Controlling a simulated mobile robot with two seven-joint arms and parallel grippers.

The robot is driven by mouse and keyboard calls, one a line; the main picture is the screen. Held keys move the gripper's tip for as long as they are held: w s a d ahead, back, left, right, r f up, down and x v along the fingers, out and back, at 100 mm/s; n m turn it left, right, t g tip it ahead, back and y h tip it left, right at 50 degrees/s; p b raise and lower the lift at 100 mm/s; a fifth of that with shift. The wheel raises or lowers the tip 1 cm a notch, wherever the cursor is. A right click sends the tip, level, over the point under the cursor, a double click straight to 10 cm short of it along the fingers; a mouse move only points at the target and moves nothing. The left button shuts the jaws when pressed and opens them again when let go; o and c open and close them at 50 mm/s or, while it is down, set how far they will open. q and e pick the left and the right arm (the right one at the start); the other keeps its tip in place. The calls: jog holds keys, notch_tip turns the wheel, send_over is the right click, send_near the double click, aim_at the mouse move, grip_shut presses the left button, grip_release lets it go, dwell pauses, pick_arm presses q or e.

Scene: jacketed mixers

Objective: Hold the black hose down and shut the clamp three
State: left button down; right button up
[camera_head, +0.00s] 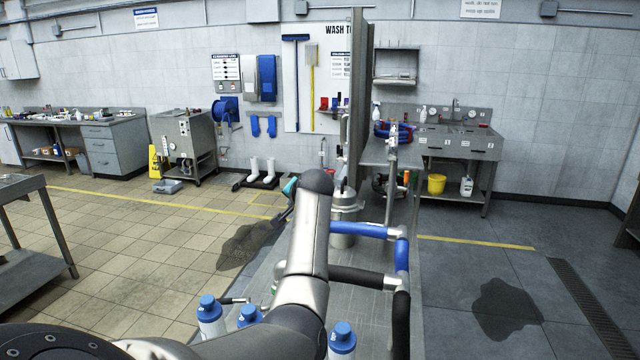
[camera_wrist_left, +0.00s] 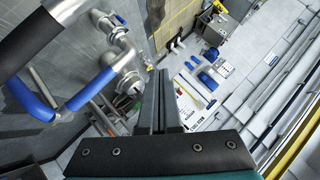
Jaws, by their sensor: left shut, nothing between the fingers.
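The black hose (camera_head: 355,277) runs across the bench to the right of my left arm and bends down toward the front. A piece of it also shows at the upper left of the left wrist view (camera_wrist_left: 40,38). My left gripper (camera_head: 287,200) is mostly hidden behind my own arm, with a teal part showing. In the left wrist view its dark fingers (camera_wrist_left: 163,85) are together and empty, apart from the hoses. I cannot tell which fitting is clamp three. My right gripper is not in view.
A blue hose (camera_head: 360,229) lies beyond the black one, by a steel vessel (camera_head: 344,213). White bottles with blue caps (camera_head: 342,338) stand at the near edge. A tall grey panel (camera_head: 358,100) rises behind. Open floor lies left and right of the bench.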

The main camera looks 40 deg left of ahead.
pick_arm(q)
jog(key=s+a+f+h+b, duration=0.1)
jog(key=a+f+b, duration=0.1)
jog(key=f, duration=0.5)
jog(key=s+a+f+n+t+h+b, duration=0.1)
jog(key=a+f, duration=0.3)
jog(key=f, duration=0.4)
jog(key=shift+s+b, duration=0.5)
jog(key=shift+s, duration=0.25)
jog(key=shift+d+r, duration=0.1)
jog(key=shift+r, duration=0.05)
jog(key=s+d+r+p, duration=0.5)
jog(key=r, duration=0.5)
jog(key=shift+d+r, duration=0.25)
jog(key=shift+d, duration=0.1)
